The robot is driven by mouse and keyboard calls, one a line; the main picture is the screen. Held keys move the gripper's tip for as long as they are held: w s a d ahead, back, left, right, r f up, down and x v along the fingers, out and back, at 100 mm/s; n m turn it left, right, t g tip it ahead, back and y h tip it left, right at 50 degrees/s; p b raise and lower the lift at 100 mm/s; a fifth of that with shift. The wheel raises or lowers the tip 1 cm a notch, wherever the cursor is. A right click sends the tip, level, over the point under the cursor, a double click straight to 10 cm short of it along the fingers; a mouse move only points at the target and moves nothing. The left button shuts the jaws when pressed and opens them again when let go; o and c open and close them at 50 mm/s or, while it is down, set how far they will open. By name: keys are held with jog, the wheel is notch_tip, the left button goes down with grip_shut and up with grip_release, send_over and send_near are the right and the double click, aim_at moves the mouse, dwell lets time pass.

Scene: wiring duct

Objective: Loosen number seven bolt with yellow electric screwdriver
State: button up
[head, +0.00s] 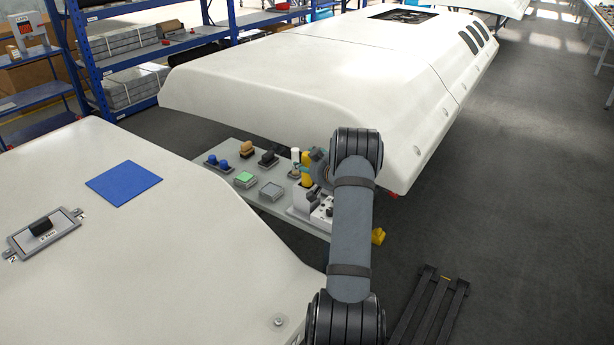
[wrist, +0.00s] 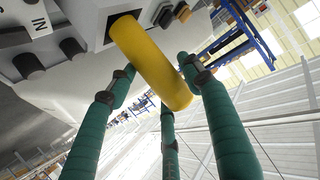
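The yellow electric screwdriver shows as a yellow handle (wrist: 150,60) in the wrist view, rising from a dark square opening in a white holder (wrist: 92,22). In the head view its yellow body (head: 307,171) stands by the table's far right end. My gripper (head: 317,164) is there beside it, partly hidden by my arm. In the wrist view, my gripper's teal fingers (wrist: 158,72) reach around the handle. They look open, with a gap on the right; firm contact is not visible. A bolt head (head: 278,322) shows on the near white panel, but no number seven can be read.
The low grey table (head: 228,181) also carries blue, tan and black knobs, a green block (head: 245,179) and a grey block (head: 271,191). A large white body (head: 310,80) stands close behind. A blue square (head: 124,183) lies on the near white panel.

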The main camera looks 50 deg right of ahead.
jog(key=c, duration=1.1)
jog(key=shift+r, duration=0.1)
notch_tip(320, 180, up, 18)
jog(key=p, duration=0.4)
jog(key=shift+r, duration=0.1)
notch_tip(320, 180, up, 11)
jog(key=p, duration=1.3)
jog(key=shift+r, duration=0.1)
